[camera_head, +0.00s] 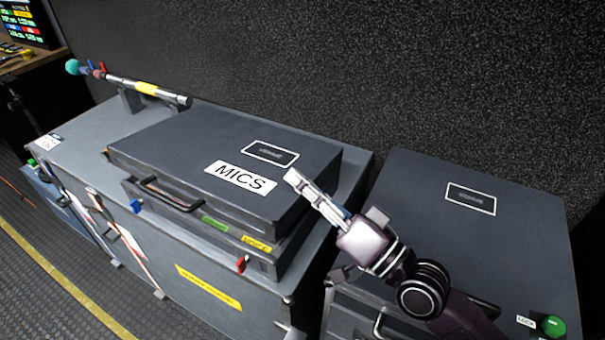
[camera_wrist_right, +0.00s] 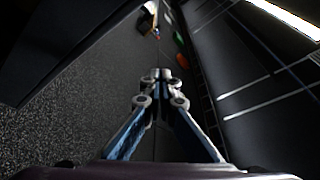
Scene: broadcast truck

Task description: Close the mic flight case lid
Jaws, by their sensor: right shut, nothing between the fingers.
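The mic flight case lid (camera_head: 190,150) is a dark grey panel with a white "MICS" label (camera_head: 240,178). It lies down over the case base (camera_head: 265,262), almost flat; I cannot tell whether it is fully seated. A black handle (camera_head: 165,195) is on the front, with a blue latch (camera_head: 136,206) and a red latch (camera_head: 242,264) below the lid. My right gripper (camera_head: 292,177) is shut and empty, with its fingertips at the lid's right part beside the label; contact is unclear. Its closed fingers show in the right wrist view (camera_wrist_right: 156,76). My left gripper is not in view.
The case stands on a large grey trunk (camera_head: 95,127). A pole with a teal tip (camera_head: 72,67) rests on supports at the back left. Another grey case (camera_head: 480,240) with a green knob (camera_head: 553,325) is at the right. A dark textured wall (camera_head: 350,70) rises behind.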

